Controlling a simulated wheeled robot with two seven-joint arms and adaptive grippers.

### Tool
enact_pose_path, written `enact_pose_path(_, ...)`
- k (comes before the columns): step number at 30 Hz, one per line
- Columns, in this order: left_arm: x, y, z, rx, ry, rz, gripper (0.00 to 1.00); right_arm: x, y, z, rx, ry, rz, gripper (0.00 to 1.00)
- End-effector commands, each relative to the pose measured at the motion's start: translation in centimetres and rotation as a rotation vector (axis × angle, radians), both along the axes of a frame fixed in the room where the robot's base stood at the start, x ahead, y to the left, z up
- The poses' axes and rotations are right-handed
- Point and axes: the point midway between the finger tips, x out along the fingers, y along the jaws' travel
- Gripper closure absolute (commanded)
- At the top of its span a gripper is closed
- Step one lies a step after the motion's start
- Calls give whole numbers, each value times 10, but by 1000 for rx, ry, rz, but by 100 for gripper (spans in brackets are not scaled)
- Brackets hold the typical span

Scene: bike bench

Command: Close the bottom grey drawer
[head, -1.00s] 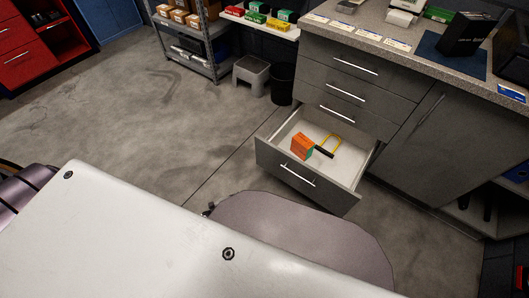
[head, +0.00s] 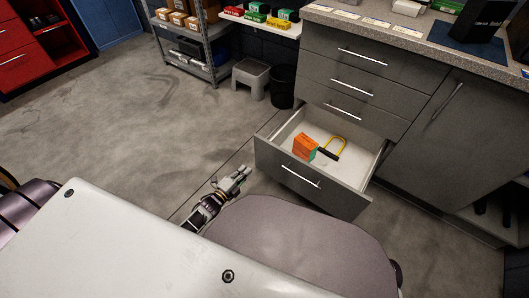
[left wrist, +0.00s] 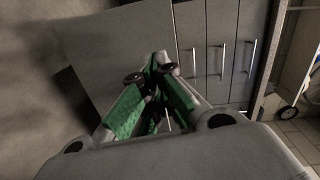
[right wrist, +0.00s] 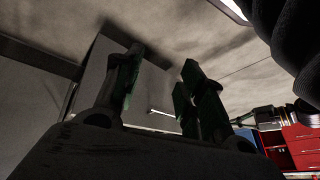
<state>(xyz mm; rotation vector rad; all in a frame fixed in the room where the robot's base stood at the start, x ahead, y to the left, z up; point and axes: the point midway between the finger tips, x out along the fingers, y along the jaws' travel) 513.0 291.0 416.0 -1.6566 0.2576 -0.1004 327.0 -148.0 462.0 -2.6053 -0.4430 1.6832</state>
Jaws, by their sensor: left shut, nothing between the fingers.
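The bottom grey drawer (head: 328,195) stands pulled well out of the grey cabinet in the head view, with a silver bar handle (head: 300,177) on its front. An orange and green box (head: 304,147) and a yellow and black U-shaped lock (head: 334,147) lie inside it. My left gripper (head: 245,171) is shut and empty, to the left of the drawer front and apart from it. In the left wrist view its green-padded fingers (left wrist: 150,75) point at a large grey panel, apparently the drawer front. My right gripper (right wrist: 161,70) shows only in its own wrist view, fingers apart and empty.
Three shut drawers (head: 352,72) are above the open one, with a cabinet door (head: 440,125) to their right. A black bin (head: 283,86) and a grey step stool (head: 249,78) stand behind to the left. The floor (head: 120,120) on the left is clear.

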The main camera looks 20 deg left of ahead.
Motion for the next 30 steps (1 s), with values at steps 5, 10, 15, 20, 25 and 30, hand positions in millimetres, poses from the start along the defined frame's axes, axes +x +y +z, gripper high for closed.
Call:
enact_pose_path(5,8,-2,9,58,-79,-26,100,-1,2,12,13,-16,7,60)
enact_pose_path(10,10,-3,16,80,-110,-36,100,-1,3,20,17,-21,9,60)
enact_pose_path(15,11,-3,18,82,-112,-37,100,-1,3,22,17,-21,9,60)
enact_pose_path(20,11,-3,17,81,-111,-36,100,-1,3,21,17,-21,9,60)
enact_pose_path(25,13,-4,17,81,-111,-36,100,-1,4,19,20,-25,9,60)
enact_pose_path(30,23,-7,17,81,-112,-37,100,0,5,12,28,-32,6,60)
